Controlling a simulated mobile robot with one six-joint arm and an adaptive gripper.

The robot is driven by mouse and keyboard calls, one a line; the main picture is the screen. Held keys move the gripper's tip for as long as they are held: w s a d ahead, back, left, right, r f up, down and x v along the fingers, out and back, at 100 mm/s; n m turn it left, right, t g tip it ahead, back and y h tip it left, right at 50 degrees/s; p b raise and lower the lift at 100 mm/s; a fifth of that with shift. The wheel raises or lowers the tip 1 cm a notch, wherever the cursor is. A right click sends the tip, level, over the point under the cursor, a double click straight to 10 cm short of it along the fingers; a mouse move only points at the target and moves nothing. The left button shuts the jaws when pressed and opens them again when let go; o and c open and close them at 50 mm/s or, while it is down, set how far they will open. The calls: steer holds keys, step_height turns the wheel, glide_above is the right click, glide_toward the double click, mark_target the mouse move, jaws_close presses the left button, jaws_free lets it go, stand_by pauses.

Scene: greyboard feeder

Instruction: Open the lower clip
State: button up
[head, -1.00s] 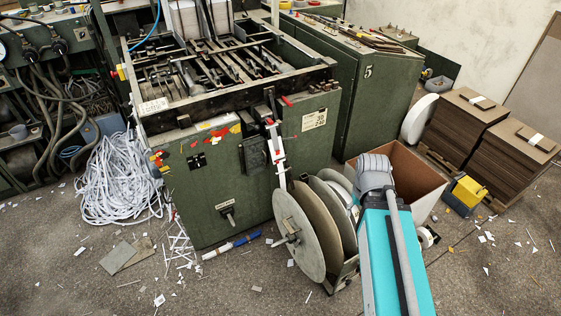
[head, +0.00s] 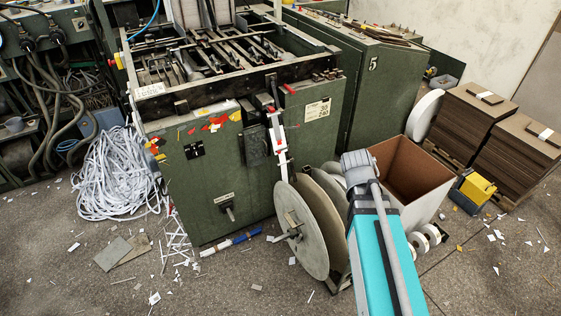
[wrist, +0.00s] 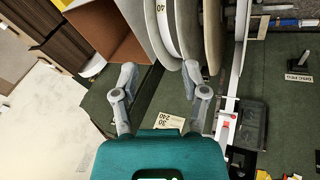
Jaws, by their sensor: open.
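A pale strip with red-marked fittings (head: 281,150) runs down the front of the green machine (head: 225,175) to the reels. It also shows in the wrist view (wrist: 236,85), with red marks (wrist: 226,123) right of my gripper. I take the clips to be among these fittings, but they are too small to tell apart or to see whether they are open or shut. My gripper (wrist: 160,76) is open, its two fingers spread with nothing between them. It is apart from the strip. In the head view the gripper itself is hidden.
Large grey reels (head: 302,230) stand in front of the machine, close beyond my fingers in the wrist view (wrist: 190,35). An open cardboard box (head: 410,180) and stacked brown board (head: 470,125) stand to the right.

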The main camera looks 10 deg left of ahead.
steer(key=w+a+f+n+t+h+b, duration=0.2)
steer(key=w+f+n+t+b, duration=0.3)
steer(key=w+b, duration=0.35)
steer(key=n+t+y+b, duration=0.8)
steer(key=n+y+b, duration=0.3)
steer(key=n+b, duration=1.1)
glide_toward(279, 150)
steer(key=s, duration=0.4)
steer(key=shift+s+d+f, duration=0.15)
steer(key=shift+d+f, duration=0.1)
steer(key=shift+d, duration=0.2)
steer(key=shift+h, duration=0.3)
steer(key=x, duration=1.3)
steer(key=shift+w+a, duration=0.1)
steer(key=shift+w, duration=0.3)
